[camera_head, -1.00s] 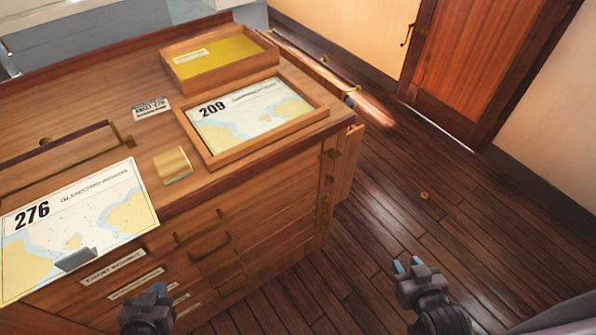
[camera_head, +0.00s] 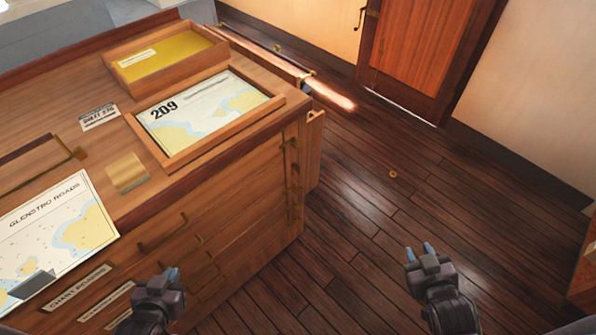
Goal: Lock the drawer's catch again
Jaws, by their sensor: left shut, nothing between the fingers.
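The wooden chart chest's drawers (camera_head: 225,205) fill its front, with brass handles (camera_head: 165,237) on them. They look flush with the front. Brass fittings (camera_head: 291,168) run down the chest's near right corner; one of them may be the catch, but its state is too small to tell. My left gripper (camera_head: 170,274) is shut and empty, in front of the lower drawer handles and, in the picture, below and left of the corner fittings. My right gripper (camera_head: 419,252) is open and empty over the floor, well right of the chest.
On the chest top lie a framed chart 209 (camera_head: 205,109), a yellow-lined tray (camera_head: 170,66), a brass block (camera_head: 127,172) and a loose chart (camera_head: 55,235) overhanging the front edge. A panel (camera_head: 315,150) sticks out at the right side. The floor (camera_head: 370,200) right of it is mostly clear.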

